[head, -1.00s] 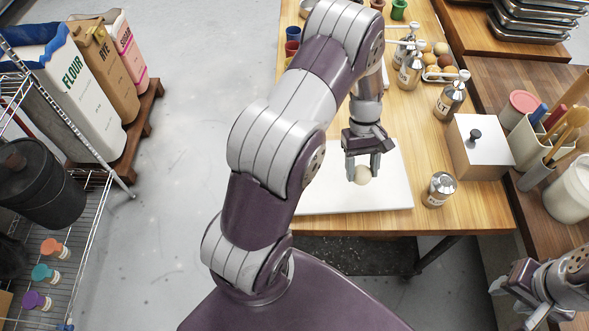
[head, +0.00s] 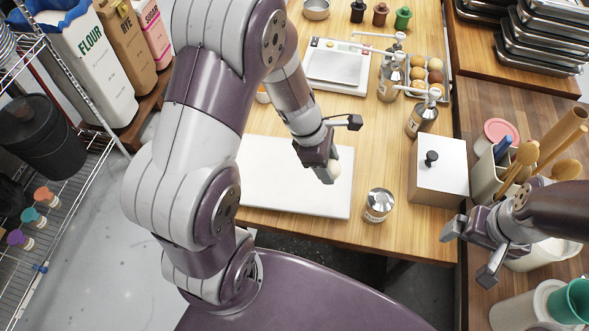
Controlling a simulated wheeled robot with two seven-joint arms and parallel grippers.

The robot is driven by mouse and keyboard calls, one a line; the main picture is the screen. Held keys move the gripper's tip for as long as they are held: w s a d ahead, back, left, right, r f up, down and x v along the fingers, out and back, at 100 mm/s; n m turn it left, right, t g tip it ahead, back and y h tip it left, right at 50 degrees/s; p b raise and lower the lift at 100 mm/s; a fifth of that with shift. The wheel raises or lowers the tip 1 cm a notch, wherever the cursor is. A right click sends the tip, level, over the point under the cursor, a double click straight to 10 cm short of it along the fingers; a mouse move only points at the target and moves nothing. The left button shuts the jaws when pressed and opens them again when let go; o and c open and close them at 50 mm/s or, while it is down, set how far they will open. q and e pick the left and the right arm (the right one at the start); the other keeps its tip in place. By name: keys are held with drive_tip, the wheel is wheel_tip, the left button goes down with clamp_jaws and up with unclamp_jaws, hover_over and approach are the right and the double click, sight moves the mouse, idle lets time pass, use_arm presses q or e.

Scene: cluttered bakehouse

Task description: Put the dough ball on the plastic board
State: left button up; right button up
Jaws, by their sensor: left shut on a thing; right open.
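The pale dough ball (head: 335,172) is in my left gripper (head: 329,174), which is shut on it and partly hides it. Both appear over the right part of the white plastic board (head: 284,193), which lies flat on the wooden table. I cannot tell whether the ball touches the board or hangs just above it. My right gripper (head: 470,253) is open and empty, near the right edge of the table, with its fingers apart.
A scale (head: 336,66), pump bottles and an egg tray (head: 428,75) are farther back. Crocks with wooden utensils crowd the right counter.

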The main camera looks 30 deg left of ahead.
use_arm(q)
drive_tip(key=n+p, duration=0.1)
hover_over(292, 173)
drive_tip(key=a, duration=0.1)
wheel_tip(292, 173, down, 6)
drive_tip(key=shift+s+f, duration=0.1)
drive_tip(key=shift+f, duration=0.15)
drive_tip(key=f, duration=0.3)
drive_tip(key=shift+s+a+f, duration=0.2)
drive_tip(key=shift+a+f, duration=0.1)
drive_tip(key=shift+f, duration=0.1)
drive_tip(key=shift+w+d+f, duration=0.1)
drive_tip(key=shift+w+f, duration=0.1)
drive_tip(key=shift+f, duration=0.1)
drive_tip(key=shift+s+f, duration=0.15)
drive_tip(key=shift+f, duration=0.05)
drive_tip(key=o, duration=0.8)
drive_tip(key=shift+r, duration=0.1)
